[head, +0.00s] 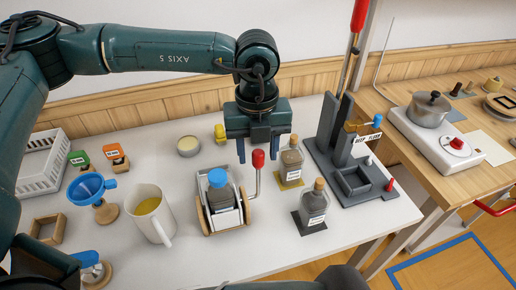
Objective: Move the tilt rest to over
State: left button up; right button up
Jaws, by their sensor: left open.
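The tilt rest (232,229) is a wooden-sided cradle on the white table, holding a jar with a blue cap (217,178). A lever with a red knob (258,158) stands upright at its right side. My left gripper (257,153) points down behind and above the rest, with its two fingers apart and empty. In the picture the fingers stand to either side of the red knob; I cannot tell whether they are level with it in depth. My right gripper is not in view.
A white jug (151,216) and a blue funnel (88,188) stand left of the rest.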

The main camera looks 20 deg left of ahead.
pick_arm(q)
jog(key=shift+f, duration=0.45)
jog(key=shift+c, duration=0.2)
grip_shut()
